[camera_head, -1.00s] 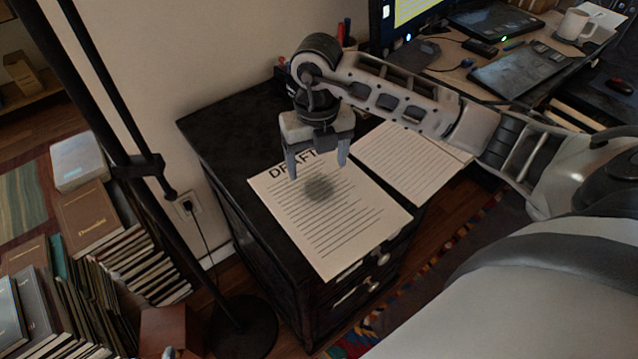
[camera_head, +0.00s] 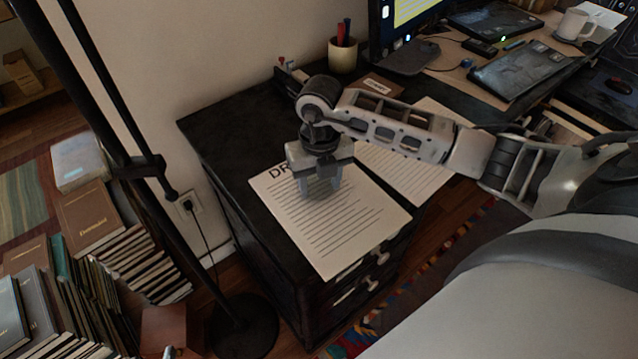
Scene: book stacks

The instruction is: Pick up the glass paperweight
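The glass paperweight (camera_head: 320,190) is a small, round, greyish see-through piece over the printed "DRAFT" sheet (camera_head: 345,230) on the black cabinet. It is hard to make out, as my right gripper covers most of it. My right gripper (camera_head: 320,187) points down from above, with one finger on each side of the paperweight. The fingers are close together and appear shut on it, low over the sheet. Whether the paperweight touches the paper cannot be told. My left gripper is not in view.
A second printed sheet (camera_head: 410,177) lies to the right. A pen cup (camera_head: 342,56) stands behind, near the wall. The desk with a monitor (camera_head: 405,20) and mug (camera_head: 573,24) is at upper right. A black lamp pole (camera_head: 125,140) and book stacks (camera_head: 90,220) stand at left.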

